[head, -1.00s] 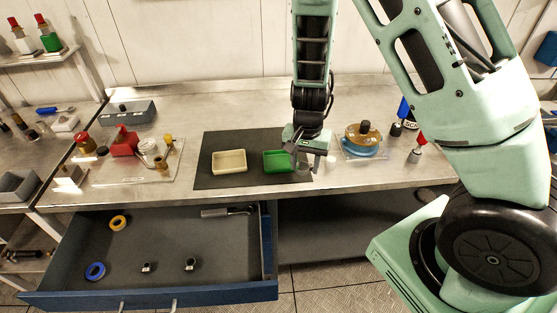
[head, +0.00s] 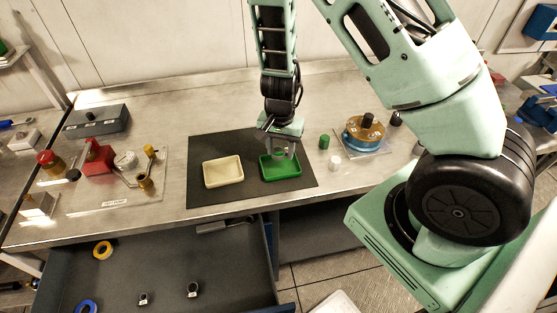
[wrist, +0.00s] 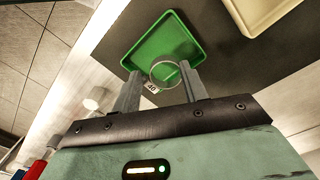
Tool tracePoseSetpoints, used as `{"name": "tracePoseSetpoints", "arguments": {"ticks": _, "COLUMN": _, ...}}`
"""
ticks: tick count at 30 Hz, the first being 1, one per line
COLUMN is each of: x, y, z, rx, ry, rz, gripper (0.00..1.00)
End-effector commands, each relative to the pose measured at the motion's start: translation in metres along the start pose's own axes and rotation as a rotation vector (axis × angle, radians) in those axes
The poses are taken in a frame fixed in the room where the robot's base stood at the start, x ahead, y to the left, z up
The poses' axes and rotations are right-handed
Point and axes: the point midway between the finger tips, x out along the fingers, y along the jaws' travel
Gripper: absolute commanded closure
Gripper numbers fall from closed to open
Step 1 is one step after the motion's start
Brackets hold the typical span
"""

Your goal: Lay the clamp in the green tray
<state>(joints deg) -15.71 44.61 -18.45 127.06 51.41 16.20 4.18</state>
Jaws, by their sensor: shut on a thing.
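The clamp (wrist: 153,87) is a thin metal ring with a white tag marked 40. It is gripped between the fingertips of my gripper (wrist: 161,76) in the wrist view. In the head view my gripper (head: 281,150) is over the green tray (head: 283,174), pointing down, and the clamp is too small to make out. The green tray (wrist: 150,50) is a shallow rectangle and looks empty in the wrist view. The clamp appears in front of its near edge there; its height above the tray is unclear.
A cream tray (head: 223,172) sits left of the green one on the dark mat (head: 250,192). A green cylinder (head: 324,142) and a white one (head: 335,162) stand to the right. The open drawer (head: 220,260) below holds rings and smaller clamps.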

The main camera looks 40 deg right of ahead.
Motion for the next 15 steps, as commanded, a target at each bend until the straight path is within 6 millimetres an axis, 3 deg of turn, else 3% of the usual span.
{"name": "tracePoseSetpoints", "arguments": {"ticks": 10, "x": 0.042, "y": 0.0, "z": -0.001, "rx": 0.003, "ry": -0.001, "rz": 0.001, "gripper": 0.79}}
{"name": "tracePoseSetpoints", "arguments": {"ticks": 15, "x": 0.051, "y": -0.001, "z": -0.001, "rx": 0.001, "ry": 0.001, "rz": -0.002, "gripper": 0.79}}
